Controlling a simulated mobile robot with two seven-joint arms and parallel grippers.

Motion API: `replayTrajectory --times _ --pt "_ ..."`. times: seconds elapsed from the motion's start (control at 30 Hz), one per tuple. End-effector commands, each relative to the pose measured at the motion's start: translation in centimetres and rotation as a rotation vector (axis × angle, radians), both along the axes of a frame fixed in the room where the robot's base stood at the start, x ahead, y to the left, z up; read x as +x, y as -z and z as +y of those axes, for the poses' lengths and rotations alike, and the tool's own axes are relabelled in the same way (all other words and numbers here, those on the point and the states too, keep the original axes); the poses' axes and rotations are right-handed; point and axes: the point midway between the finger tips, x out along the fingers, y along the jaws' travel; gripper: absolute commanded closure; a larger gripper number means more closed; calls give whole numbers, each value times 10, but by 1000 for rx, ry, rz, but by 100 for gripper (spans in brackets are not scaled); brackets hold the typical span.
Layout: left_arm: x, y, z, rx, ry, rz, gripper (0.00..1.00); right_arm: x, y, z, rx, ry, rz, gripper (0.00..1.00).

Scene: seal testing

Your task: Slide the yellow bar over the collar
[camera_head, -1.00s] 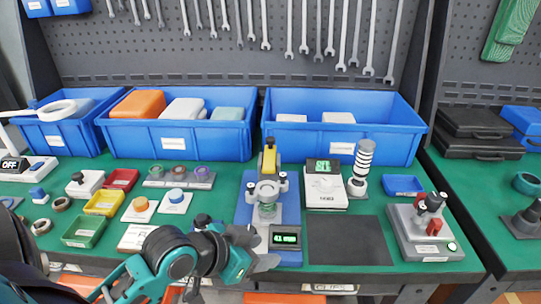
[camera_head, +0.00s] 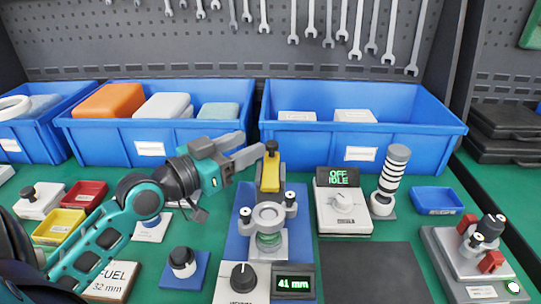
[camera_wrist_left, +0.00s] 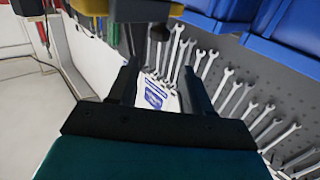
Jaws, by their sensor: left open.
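The yellow bar (camera_head: 269,176) sits on a grey upright at the back of the blue fixture plate (camera_head: 234,252), with a dark knob above it. The collar (camera_head: 268,215) is a pale grey ring with two dark-topped knobs, in front of the bar and apart from it. A greenish ringed part (camera_head: 268,241) shows beneath the collar. My left gripper (camera_head: 253,143) is open and empty, just left of and above the bar's knob. Its two fingers also show in the left wrist view (camera_wrist_left: 158,82), with nothing clearly between them. My right gripper is not in view.
A display reading 41 mm (camera_head: 293,283) and a white dial box (camera_head: 243,282) stand in front of the fixture. A white unit reading OFF IDLE (camera_head: 343,210) and a striped column (camera_head: 390,180) stand to the right. Blue bins (camera_head: 362,142) line the back. A dark mat (camera_head: 375,272) is bare.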

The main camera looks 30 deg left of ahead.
Motion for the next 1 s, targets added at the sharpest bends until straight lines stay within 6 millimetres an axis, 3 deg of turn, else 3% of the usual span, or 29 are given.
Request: replayTrajectory --times 0.03,0.13,0.37,0.8,1.0 --pt "0 16 0 0 1 -1 51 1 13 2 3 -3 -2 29" --pt "0 23 -1 0 1 -1 51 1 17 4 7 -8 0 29" --pt "8 22 -2 -1 0 -1 51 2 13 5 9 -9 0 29" --pt "58 22 -14 -2 -1 -1 51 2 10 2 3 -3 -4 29" --pt "71 22 -17 -1 0 -1 51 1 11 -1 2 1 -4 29"
